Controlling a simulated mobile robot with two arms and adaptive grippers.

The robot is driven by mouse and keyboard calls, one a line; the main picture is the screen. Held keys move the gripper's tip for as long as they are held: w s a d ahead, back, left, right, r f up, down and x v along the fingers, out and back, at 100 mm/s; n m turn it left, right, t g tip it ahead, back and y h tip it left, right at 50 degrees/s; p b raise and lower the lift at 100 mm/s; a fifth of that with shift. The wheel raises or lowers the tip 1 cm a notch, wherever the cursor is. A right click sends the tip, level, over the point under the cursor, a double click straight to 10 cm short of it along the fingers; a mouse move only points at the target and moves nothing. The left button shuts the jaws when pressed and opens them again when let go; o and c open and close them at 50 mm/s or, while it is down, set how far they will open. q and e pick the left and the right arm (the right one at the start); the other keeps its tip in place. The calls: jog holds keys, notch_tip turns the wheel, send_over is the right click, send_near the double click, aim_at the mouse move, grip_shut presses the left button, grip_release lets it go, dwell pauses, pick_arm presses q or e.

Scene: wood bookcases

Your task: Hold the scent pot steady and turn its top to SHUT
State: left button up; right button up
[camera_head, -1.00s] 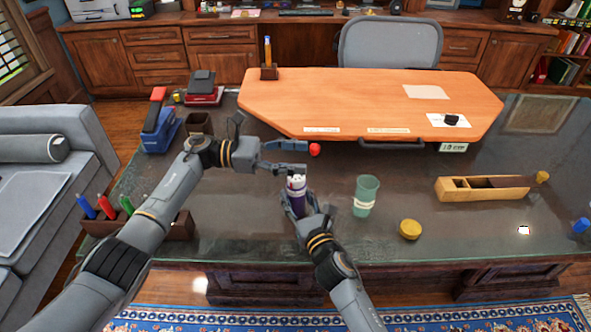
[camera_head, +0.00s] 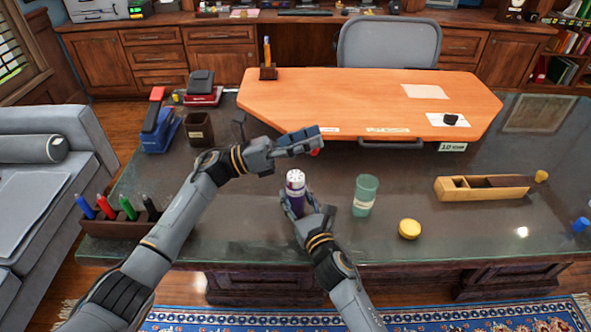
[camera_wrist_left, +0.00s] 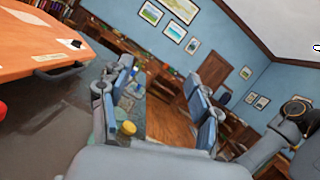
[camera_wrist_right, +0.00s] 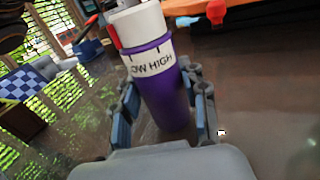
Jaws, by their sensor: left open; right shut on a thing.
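The scent pot (camera_head: 296,197) stands upright on the dark desk, with a purple body and a white top (camera_head: 295,178). In the right wrist view the pot (camera_wrist_right: 166,92) has a white band reading "OW HIGH", and its white top (camera_wrist_right: 142,24) carries a red mark at the left. No SHUT marking can be seen from here. My right gripper (camera_head: 297,203) is shut around the purple body; its fingers flank it in the right wrist view (camera_wrist_right: 163,100). My left gripper (camera_head: 318,137) is open and empty, above and behind the top, apart from it.
A green cup (camera_head: 366,195) and a yellow lid (camera_head: 409,229) stand right of the pot. A red ball (camera_head: 316,152) lies partly hidden behind my left gripper. A wooden plane (camera_head: 483,188) lies farther right, and a pen holder (camera_head: 120,224) stands at left. An orange board (camera_head: 360,95) lies behind.

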pick_arm(q)
jog(key=n+t+h, duration=0.1)
jog(key=n+t, duration=0.3)
jog(key=n, duration=0.1)
jog(key=m+t+y, duration=1.1)
jog(key=m+y, duration=0.5)
jog(key=m, duration=1.7)
send_near(292, 183)
jog(key=shift+n, duration=0.3)
jog(key=x, duration=1.2)
jog(key=shift+d+f, duration=0.1)
jog(key=shift+c, duration=0.5)
jog(key=shift+g, duration=0.3)
jog(key=c, duration=1.1)
